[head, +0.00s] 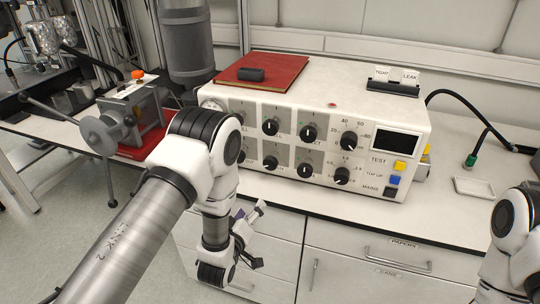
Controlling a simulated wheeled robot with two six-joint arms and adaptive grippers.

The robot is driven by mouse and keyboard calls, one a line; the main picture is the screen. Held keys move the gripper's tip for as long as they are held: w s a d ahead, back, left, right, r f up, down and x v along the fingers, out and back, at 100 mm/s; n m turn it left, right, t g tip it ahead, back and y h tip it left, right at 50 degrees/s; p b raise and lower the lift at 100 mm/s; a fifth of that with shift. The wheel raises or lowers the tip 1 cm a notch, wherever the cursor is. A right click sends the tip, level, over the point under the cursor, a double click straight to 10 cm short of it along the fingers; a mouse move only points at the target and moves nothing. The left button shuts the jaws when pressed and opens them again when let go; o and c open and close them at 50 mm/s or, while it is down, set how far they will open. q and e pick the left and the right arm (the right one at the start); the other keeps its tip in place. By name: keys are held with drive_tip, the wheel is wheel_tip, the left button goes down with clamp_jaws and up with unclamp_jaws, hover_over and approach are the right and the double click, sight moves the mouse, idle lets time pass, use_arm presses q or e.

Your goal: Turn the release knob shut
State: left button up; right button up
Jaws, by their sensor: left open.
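A cream control box (320,95) stands on the bench with several black knobs on its front, including one at the upper right (349,138) and one at the lower right (341,175). The knob labels are too small to read, so I cannot tell which is the release knob. My left gripper (257,236) is open and empty, below and in front of the box, before the drawers and apart from the knobs. My left arm hides the left part of the box front. My right arm shows at the right edge, its gripper out of view.
A red folder (262,70) with a black object and a card holder (392,86) lie on the box. A metal device with an orange knob (138,75) stands at left. A white tray (482,188) sits on the bench at right. Drawers (370,262) lie below.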

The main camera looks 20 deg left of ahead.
use_arm(q)
drive_tip(key=t+p, duration=0.2)
approach(269, 165)
drive_tip(key=w, duration=0.3)
drive_tip(key=shift+m+h, duration=0.3)
drive_tip(key=w+p, duration=0.1)
drive_tip(key=w, duration=0.6)
drive_tip(key=shift+w+r, duration=0.1)
drive_tip(key=shift+w, duration=0.2)
use_arm(e)
wheel_tip(269, 165, up, 4)
drive_tip(key=shift+s+r, duration=0.1)
drive_tip(key=shift+r, duration=0.05)
use_arm(q)
drive_tip(key=c, duration=1.1)
